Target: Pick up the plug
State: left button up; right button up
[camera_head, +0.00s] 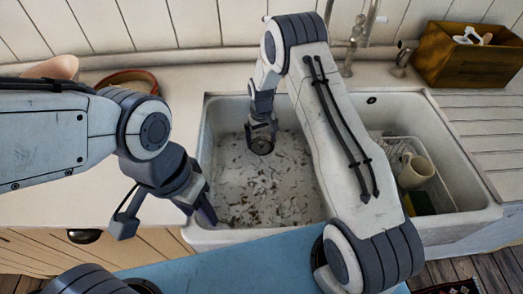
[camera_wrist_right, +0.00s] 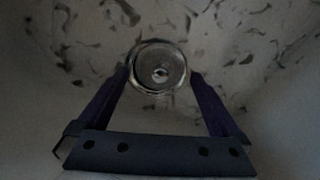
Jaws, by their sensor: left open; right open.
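The plug (camera_wrist_right: 158,62) is a round, shiny metal disc with a small knob in its middle, low in the white sink (camera_head: 232,190). In the head view the plug (camera_head: 262,147) shows just below my right gripper (camera_head: 261,135), partly hidden by it. In the wrist view my right gripper (camera_wrist_right: 160,82) is open, with one dark finger on each side of the plug's near part. I cannot tell whether the fingers touch it. My left gripper (camera_head: 165,218) is open and empty over the sink's front left edge.
Dark flakes are scattered over the sink floor. A wire rack (camera_head: 398,148) with a cream mug (camera_head: 416,171) stands in the sink's right side. A tap (camera_head: 364,28) rises behind, and a wooden box (camera_head: 465,58) stands at the back right. My right arm hides the sink's middle.

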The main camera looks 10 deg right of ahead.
notch_tip(320, 180, down, 2)
jog(key=shift+f+b, duration=0.1)
jog(key=shift+b, duration=0.3)
pick_arm(q)
jog(key=shift+f, duration=0.7)
pick_arm(e)
jog(key=c, duration=1.2)
jog(key=shift+o, duration=0.2)
jog(key=shift+r, duration=0.2)
jog(key=r+p, duration=0.3)
jog(key=s+r+p, duration=0.1)
jog(key=r, duration=0.1)
jog(key=shift+d+r+p, duration=0.15)
jog(key=shift+d+p, duration=0.15)
jog(key=shift+p, duration=0.05)
pick_arm(q)
notch_tip(320, 180, up, 10)
jog(key=p, duration=0.6)
jog(key=shift+r, duration=0.25)
pick_arm(e)
jog(key=s+d+r, duration=0.5)
jog(key=s, duration=0.3)
jog(key=shift+s+d+r, duration=0.25)
jog(key=shift+s+d, duration=0.1)
jog(key=shift+s, duration=0.05)
pick_arm(q)
jog(key=shift+r, duration=0.1)
pick_arm(e)
jog(key=shift+r, duration=0.1)
